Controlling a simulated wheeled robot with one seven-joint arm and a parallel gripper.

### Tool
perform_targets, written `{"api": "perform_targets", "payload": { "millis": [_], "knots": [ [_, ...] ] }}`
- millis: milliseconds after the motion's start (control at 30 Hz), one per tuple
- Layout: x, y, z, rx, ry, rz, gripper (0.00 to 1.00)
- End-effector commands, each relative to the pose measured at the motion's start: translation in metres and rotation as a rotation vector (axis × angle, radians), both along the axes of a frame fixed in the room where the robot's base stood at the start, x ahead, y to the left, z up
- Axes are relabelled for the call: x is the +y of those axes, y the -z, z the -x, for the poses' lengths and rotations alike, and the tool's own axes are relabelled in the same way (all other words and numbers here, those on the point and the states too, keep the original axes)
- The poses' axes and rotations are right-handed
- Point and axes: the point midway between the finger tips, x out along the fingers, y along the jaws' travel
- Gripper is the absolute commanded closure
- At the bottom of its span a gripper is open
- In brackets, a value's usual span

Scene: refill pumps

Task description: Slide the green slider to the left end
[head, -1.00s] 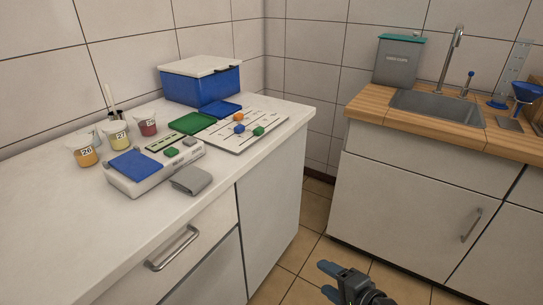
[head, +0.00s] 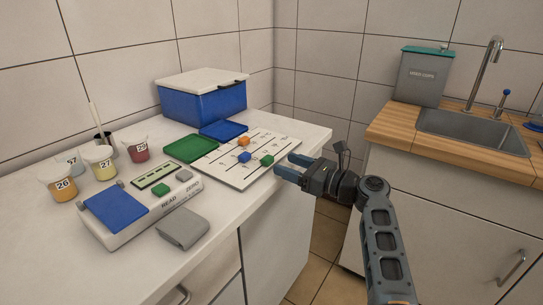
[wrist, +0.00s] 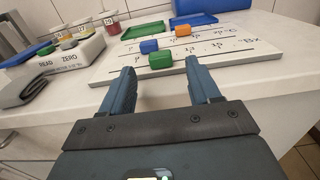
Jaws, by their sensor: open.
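The green slider (head: 267,160) sits on the nearest track of a white slider board (head: 230,178) on the counter. It also shows in the wrist view (wrist: 160,60), ahead of my gripper and roughly between the fingers' lines. A blue slider (head: 244,156) and an orange slider (head: 244,141) sit on tracks farther back; the wrist view also shows the blue one (wrist: 149,46) and the orange one (wrist: 183,31). My gripper (head: 289,166) is open and empty, just to the right of the green slider near the counter's edge, with a gap between them.
A white device with a blue lid (head: 116,205) and a grey cloth-like item (head: 183,229) stand left of the board. Green (head: 190,149) and blue (head: 224,130) trays lie behind it, with a blue box (head: 203,102) farther back. Several labelled beakers stand at left.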

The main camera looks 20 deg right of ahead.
Motion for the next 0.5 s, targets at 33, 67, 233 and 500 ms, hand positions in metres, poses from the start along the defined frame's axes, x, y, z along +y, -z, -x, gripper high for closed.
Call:
{"api": "perform_targets", "payload": {
  "millis": [33,67,233,500],
  "knots": [
    [0.004,0.001,-0.005,0.001,-0.002,0.000,0.38],
    [0.007,0.001,-0.008,0.001,-0.002,0.001,0.38],
    [0.023,0.000,-0.030,0.000,-0.002,0.002,0.38],
    [0.040,0.001,-0.054,0.001,0.001,0.004,0.38]
  ]
}}
